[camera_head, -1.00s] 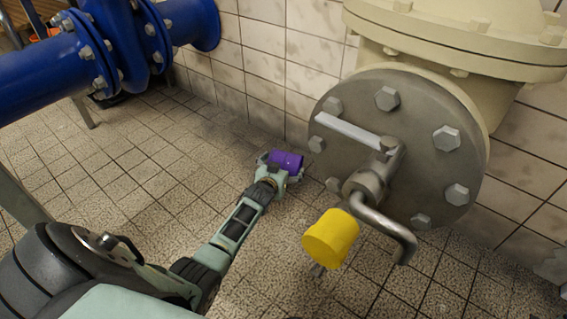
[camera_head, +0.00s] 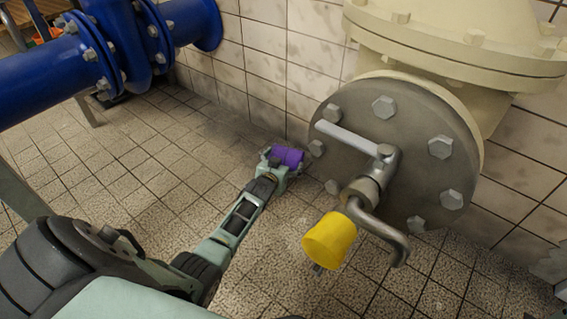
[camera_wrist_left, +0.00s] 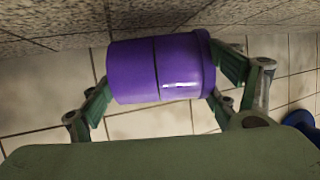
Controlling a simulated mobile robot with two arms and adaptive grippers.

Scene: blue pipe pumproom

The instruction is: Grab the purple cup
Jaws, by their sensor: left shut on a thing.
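The purple cup (camera_head: 288,156) is at the far end of my left arm in the head view, near the tiled wall and left of the grey flange. My left gripper (camera_head: 277,162) is shut on it. In the left wrist view the purple cup (camera_wrist_left: 158,68) lies sideways between the two green fingers of the left gripper (camera_wrist_left: 162,82), one at each end. Its rim is at the right. Whether it touches the floor is hard to tell. My right gripper is not in view.
A blue pipe (camera_head: 45,75) runs at upper left. The tiled floor (camera_head: 120,170) at left is mostly clear.

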